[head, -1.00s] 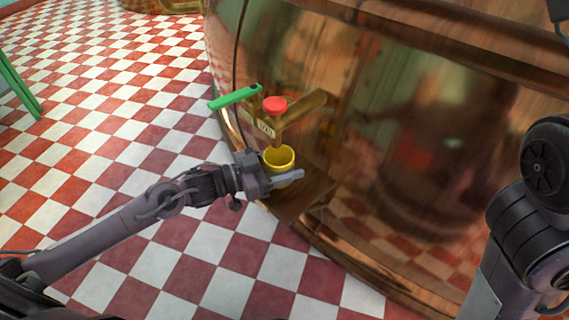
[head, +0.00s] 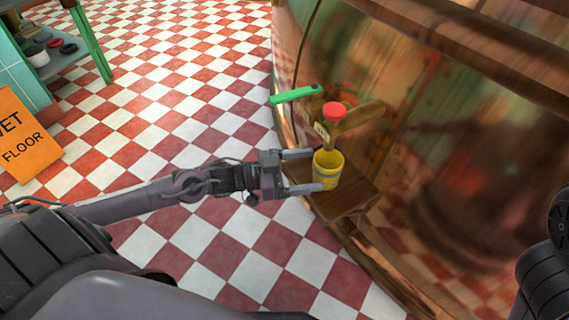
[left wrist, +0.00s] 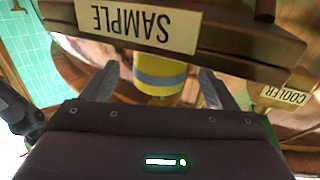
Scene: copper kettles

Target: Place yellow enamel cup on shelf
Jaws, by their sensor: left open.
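The yellow enamel cup (head: 327,170) with a grey band stands upright on a small brown wooden shelf (head: 345,200) on the side of the copper kettle, below a tap with a red knob (head: 334,111). My left gripper (head: 304,170) is open, its two fingers pointing at the cup, with their tips at or beside its near side. In the left wrist view the cup (left wrist: 160,75) shows between the open fingers (left wrist: 158,90); I cannot tell whether they touch it. My right gripper is not in view; only part of my right arm shows at the right edge.
The large copper kettle (head: 440,130) fills the right side. A green lever (head: 296,95) sticks out left of the tap. An orange wet floor sign (head: 25,135) and a green-legged table (head: 92,45) stand at the left. The checkered floor between is clear.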

